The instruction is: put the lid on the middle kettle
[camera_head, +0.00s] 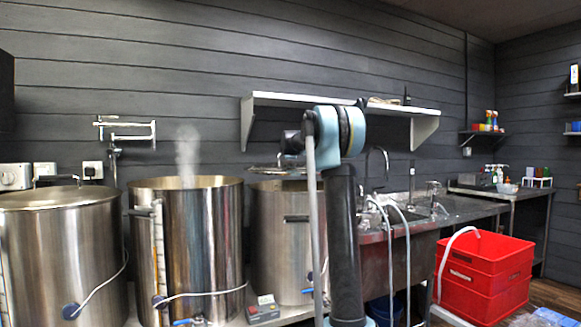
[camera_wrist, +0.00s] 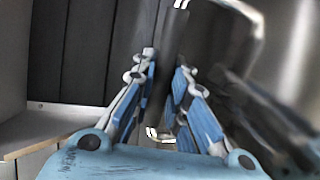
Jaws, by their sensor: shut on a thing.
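The middle kettle (camera_head: 200,240) is a tall steel pot with an open top, and steam rises from it. My gripper (camera_wrist: 168,80) is shut on a dark handle (camera_wrist: 176,32) in the wrist view. The handle appears to belong to the lid (camera_wrist: 235,50), a shiny, blurred metal surface on the right of that view. In the head view the lid (camera_head: 278,168) seems to show as a thin, nearly edge-on metal shape above the right kettle (camera_head: 285,235), right of the middle kettle. My arm hides most of the gripper and part of the right kettle there.
The left kettle (camera_head: 60,240) has a lid on it. A wall tap (camera_head: 128,130) stands out behind the kettles, and a shelf (camera_head: 340,104) hangs above the right kettle and sink (camera_head: 405,215). Red crates (camera_head: 485,280) stand on the floor at right.

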